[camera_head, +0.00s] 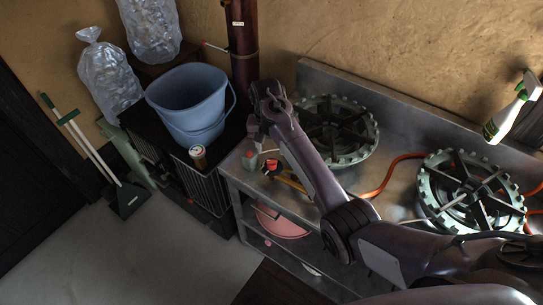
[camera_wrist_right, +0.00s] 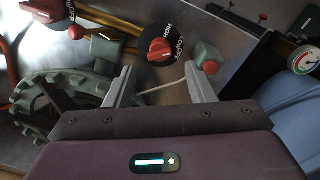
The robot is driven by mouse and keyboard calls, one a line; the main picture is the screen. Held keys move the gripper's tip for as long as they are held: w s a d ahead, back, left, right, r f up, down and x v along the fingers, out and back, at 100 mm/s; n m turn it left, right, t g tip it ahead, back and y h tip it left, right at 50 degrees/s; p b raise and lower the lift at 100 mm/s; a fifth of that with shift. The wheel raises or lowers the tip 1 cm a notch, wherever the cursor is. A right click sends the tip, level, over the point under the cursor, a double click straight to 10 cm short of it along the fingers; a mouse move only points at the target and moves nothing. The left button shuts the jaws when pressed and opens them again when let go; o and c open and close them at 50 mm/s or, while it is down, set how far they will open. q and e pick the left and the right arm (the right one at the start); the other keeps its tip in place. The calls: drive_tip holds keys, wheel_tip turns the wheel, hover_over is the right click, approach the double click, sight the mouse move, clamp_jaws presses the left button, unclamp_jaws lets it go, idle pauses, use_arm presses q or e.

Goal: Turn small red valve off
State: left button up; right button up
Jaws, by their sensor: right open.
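A round black dial with a red pointer handle and white lettering (camera_head: 271,166) sits at the left front of the steel counter (camera_head: 400,190); it also shows in the right wrist view (camera_wrist_right: 162,48). Beside it is a grey-green fitting with a small red cap (camera_wrist_right: 210,67). I cannot tell which of these is the small red valve. My right gripper (camera_wrist_right: 160,85) is open and empty. In the wrist view the dial shows just beyond and between its fingertips, with no clear contact. In the head view this gripper is above the counter's left end. My left gripper is not in view.
Two green-grey burner rings (camera_head: 337,132) stand on the counter, with an orange hose (camera_head: 378,180) between them. Another red-handled dial (camera_wrist_right: 48,8) shows in the wrist view. A blue bucket (camera_head: 190,105) and a gauge (camera_head: 198,152) are left of the counter. A dark red pipe (camera_head: 243,60) rises behind.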

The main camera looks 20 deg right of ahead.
sight(272, 164)
drive_tip(key=shift+w+r, duration=0.25)
drive_tip(key=shift+r, duration=0.05)
drive_tip(key=f, duration=0.5)
drive_tip(key=f+p, duration=0.1)
drive_tip(key=f, duration=0.1)
drive_tip(key=shift+s+d+f, duration=0.2)
drive_tip(key=shift+s+f, duration=0.05)
drive_tip(key=shift+c, duration=0.3)
drive_tip(key=c, duration=0.8)
drive_tip(key=shift+c, duration=0.2)
